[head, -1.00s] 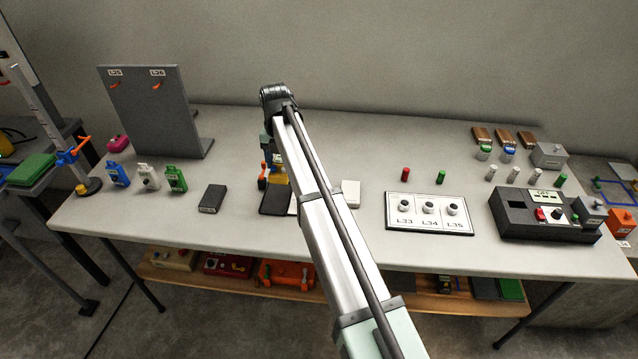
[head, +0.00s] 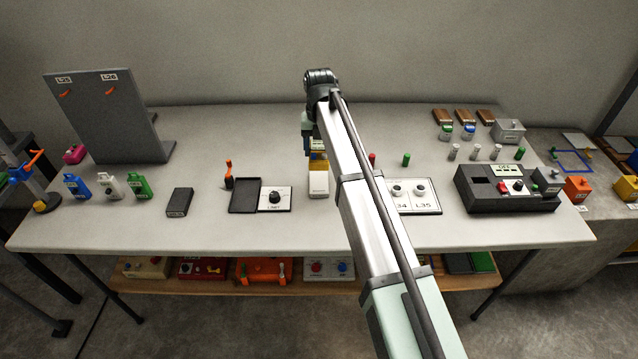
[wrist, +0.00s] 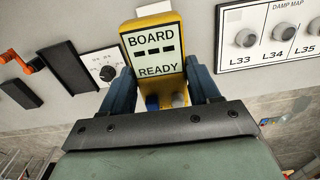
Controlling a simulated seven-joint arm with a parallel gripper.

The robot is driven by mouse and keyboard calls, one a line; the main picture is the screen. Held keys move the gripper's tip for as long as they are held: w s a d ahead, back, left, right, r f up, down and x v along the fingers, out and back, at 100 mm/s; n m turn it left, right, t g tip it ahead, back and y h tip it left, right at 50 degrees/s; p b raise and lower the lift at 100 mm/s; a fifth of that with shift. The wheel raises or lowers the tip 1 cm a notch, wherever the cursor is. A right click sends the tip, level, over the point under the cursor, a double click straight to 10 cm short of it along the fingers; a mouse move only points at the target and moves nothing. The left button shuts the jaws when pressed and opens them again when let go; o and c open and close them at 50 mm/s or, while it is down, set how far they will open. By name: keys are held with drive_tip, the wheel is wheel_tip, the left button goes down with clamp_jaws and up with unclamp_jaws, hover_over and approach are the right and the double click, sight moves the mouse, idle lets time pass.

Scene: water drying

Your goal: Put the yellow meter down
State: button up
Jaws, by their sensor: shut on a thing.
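The yellow meter (wrist: 157,50) is between the two blue fingers of my gripper (wrist: 163,88) in the wrist view. Its white face reads "BOARD --- READY", and blue and pale knobs show below it. My gripper is shut on it. My arm hides part of this area. I cannot tell whether the meter touches the table.
Left of the meter are a dial plate (head: 277,199), a dark tray (head: 244,196) and an orange-handled tool (head: 229,175). Right is the damp map panel (head: 425,197), partly behind my arm. A grey stand (head: 110,120) is at the left. Bare table (head: 225,140) lies behind the tray.

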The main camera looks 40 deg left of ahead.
drive_tip(key=shift+f, duration=5)
drive_tip(key=shift+f, duration=0.1)
drive_tip(key=o, duration=1.2)
drive_tip(key=shift+o, duration=0.2)
wheel_tip(320, 180, up, 12)
drive_tip(key=shift+r, duration=0.1)
drive_tip(key=shift+w, duration=0.1)
